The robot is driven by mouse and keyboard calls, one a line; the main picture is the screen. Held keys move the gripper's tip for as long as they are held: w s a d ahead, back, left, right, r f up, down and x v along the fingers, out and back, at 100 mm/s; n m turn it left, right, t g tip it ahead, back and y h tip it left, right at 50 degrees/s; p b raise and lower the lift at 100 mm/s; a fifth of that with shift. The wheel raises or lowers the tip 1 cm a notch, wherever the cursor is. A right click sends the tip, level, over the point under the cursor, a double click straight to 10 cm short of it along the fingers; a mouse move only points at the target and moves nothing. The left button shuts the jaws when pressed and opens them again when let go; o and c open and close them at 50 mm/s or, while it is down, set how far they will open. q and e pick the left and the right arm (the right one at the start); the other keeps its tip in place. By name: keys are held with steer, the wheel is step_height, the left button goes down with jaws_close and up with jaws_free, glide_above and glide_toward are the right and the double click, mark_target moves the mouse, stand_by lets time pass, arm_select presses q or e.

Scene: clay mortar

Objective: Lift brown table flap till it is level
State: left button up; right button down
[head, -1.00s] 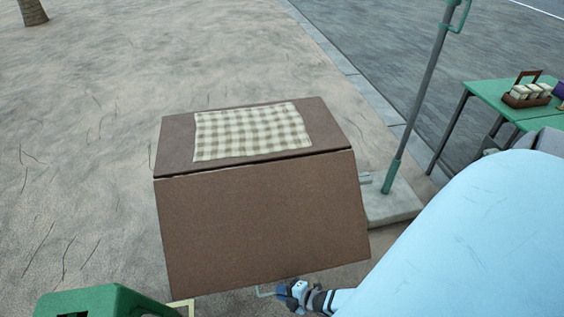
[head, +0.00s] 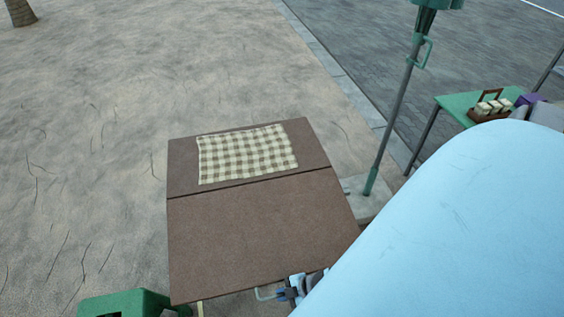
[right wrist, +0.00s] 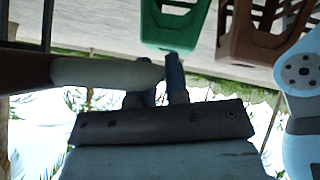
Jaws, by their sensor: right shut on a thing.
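The brown table flap (head: 255,235) hangs on the near side of the brown table top (head: 183,165), with a dark seam between them. It looks level or nearly level with the top. A pale handle (head: 264,295) sticks out at its near edge. My right gripper (head: 287,293) is at that edge, shut on the handle. In the right wrist view the fingers (right wrist: 165,85) close on the pale handle (right wrist: 100,72), with a brown part, likely the flap, at the left. My left gripper is not in view.
A checked cloth (head: 247,153) lies on the table top. A green stool or crate (head: 125,302) stands at the near left. A pole (head: 395,120) rises right of the table, and a green table (head: 452,104) with a carrier stands farther right. Sandy ground at left is free.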

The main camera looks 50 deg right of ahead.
steer(key=shift+m+g+y, duration=0.3)
steer(key=shift+g, duration=0.2)
step_height(320, 180, up, 5)
steer(key=shift+s+a+f+p, duration=0.1)
steer(key=shift+s+p, duration=0.05)
steer(key=shift+p, duration=1.1)
steer(key=c, duration=1.1)
jaws_free()
steer(key=v, duration=1.4)
steer(key=shift+a, duration=0.1)
